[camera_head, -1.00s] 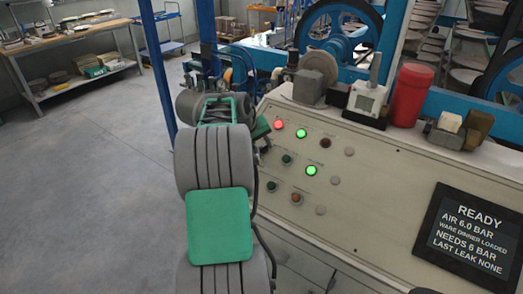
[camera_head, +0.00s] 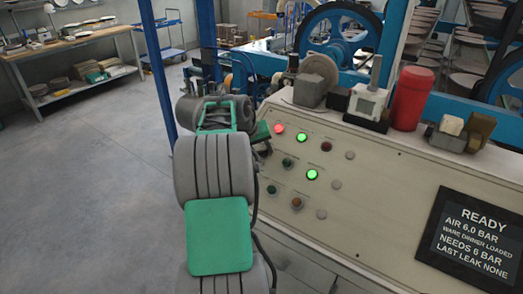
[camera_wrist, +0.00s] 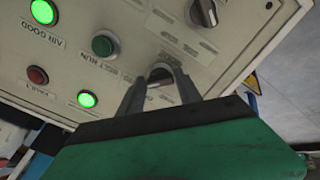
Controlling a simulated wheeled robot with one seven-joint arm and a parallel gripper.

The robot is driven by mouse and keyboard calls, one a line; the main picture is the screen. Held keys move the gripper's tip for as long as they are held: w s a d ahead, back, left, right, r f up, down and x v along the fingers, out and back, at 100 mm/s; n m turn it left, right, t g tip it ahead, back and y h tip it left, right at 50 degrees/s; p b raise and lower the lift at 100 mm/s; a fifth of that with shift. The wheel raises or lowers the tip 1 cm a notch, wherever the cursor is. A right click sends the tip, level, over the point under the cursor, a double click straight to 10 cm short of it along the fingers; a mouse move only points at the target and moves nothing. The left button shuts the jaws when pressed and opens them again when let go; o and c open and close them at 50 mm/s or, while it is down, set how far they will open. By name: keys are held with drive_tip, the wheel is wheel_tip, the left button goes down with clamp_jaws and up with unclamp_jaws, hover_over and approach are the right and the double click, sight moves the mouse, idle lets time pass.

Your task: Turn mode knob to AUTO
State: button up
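In the wrist view, my gripper's (camera_wrist: 159,80) two grey fingers reach to the panel, apart, on either side of a round knob (camera_wrist: 160,73). This knob is partly hidden, so I cannot read its pointer or surely tell contact. A second black and silver knob (camera_wrist: 204,12) is at the top of the wrist view. In the head view, my arm hides the gripper and the left end of the cream control panel (camera_head: 375,190).
The wrist view shows a green RUN button (camera_wrist: 105,43), lit green lamps (camera_wrist: 43,11) and a red FAULT button (camera_wrist: 37,75) close by. In the head view, a screen (camera_head: 470,240) reads READY. A red cylinder (camera_head: 411,97) and blocks stand on the panel's top. Open floor lies left.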

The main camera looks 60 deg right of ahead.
drive_tip(key=o, duration=0.3)
drive_tip(key=v, duration=0.8)
drive_tip(key=shift+b, duration=0.3)
